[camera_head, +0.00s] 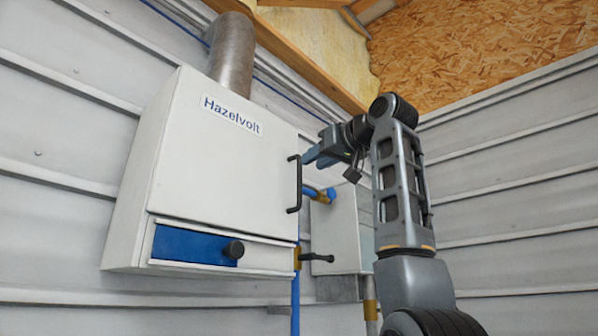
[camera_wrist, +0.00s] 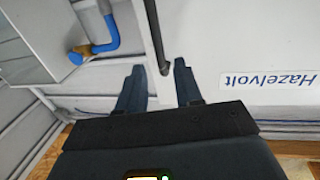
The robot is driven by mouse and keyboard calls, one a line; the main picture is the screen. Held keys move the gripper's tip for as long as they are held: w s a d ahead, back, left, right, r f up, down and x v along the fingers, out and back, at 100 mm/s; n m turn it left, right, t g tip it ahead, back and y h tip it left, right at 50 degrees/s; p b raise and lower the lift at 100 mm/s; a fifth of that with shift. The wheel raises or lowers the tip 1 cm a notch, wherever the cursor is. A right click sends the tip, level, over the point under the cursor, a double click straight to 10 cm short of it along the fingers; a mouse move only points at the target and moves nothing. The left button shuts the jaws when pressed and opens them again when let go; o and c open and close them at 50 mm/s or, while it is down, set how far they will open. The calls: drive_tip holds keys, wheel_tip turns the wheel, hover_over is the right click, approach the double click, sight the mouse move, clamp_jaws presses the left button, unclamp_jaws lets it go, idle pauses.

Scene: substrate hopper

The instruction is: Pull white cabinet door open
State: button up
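The white cabinet (camera_head: 160,120) hangs on the wall at the left of the head view. Its white door (camera_head: 225,165) carries a "Hazelvolt" label and looks shut. A black bar handle (camera_head: 294,185) runs upright along the door's right edge. My gripper (camera_head: 307,157) is beside the handle's upper end in the head view. In the wrist view my gripper (camera_wrist: 158,65) is open, with the handle (camera_wrist: 153,30) reaching between its two fingers. A gap shows between the fingers and the bar; contact cannot be told.
A blue panel with a black knob (camera_head: 234,249) sits below the door. A smaller grey box (camera_head: 335,230) with a blue pipe elbow (camera_head: 320,193) and a black lever (camera_head: 318,258) is right of the cabinet. A metal duct (camera_head: 232,55) rises from the cabinet top.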

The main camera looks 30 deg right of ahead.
drive_tip(key=w+p, duration=0.1)
drive_tip(key=w, duration=0.2)
drive_tip(key=w+p, duration=0.1)
drive_tip(key=w, duration=0.3)
drive_tip(key=shift+w+a+f, duration=0.2)
drive_tip(key=shift+w, duration=0.05)
clamp_jaws()
idle(0.3)
